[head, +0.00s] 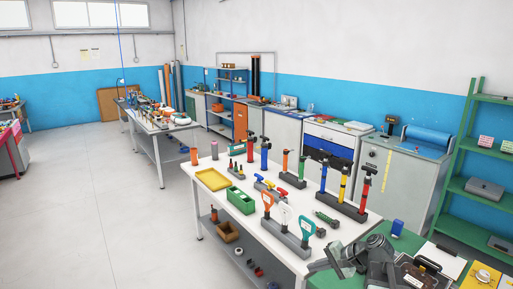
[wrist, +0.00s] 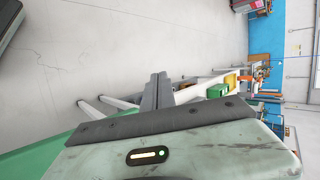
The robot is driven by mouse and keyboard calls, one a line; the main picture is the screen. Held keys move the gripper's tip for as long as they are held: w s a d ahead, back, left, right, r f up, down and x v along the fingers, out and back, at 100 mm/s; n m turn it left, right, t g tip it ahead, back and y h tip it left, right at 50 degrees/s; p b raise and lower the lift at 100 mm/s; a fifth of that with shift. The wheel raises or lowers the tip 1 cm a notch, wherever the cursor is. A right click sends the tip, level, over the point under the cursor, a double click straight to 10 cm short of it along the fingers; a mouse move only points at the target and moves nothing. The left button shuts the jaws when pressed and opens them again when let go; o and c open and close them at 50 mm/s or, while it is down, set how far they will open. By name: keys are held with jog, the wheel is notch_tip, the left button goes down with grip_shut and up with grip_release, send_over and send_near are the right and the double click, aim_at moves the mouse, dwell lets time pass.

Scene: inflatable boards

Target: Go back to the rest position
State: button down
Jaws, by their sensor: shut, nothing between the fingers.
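My gripper (wrist: 158,82) shows in the wrist view as two dark fingers pressed together, with nothing between them. In the head view my grey arm is folded low at the bottom right, over the green surface and in front of the white worktable (head: 222,214). My gripper appears clear of the items on the worktable. In the wrist view, which is turned sideways, the worktable's legs and coloured trays show beyond the fingers.
The worktable carries hand pumps in a grey rack (head: 341,204), a yellow tray (head: 212,180), a green bin (head: 241,200) and handled tools (head: 285,217). A clipboard (head: 442,258) lies near my arm at the right. The floor (head: 90,215) at the left is open.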

jog(key=s+a+f+n+g+h, duration=0.2)
jog(key=s+a+f+n, duration=0.1)
jog(key=a, duration=0.4)
jog(key=s+a+f+n+g+h, duration=0.1)
jog(key=s+a+f+n+g, duration=0.15)
jog(key=a, duration=0.55)
jog(key=s+d+f+n+h, duration=0.3)
jog(key=s+d+h, duration=0.1)
jog(key=d, duration=0.3)
jog(key=shift+s+g+h, duration=0.25)
jog(key=shift+g+h, duration=0.2)
jog(key=shift+h, duration=0.15)
jog(key=shift+d, duration=0.1)
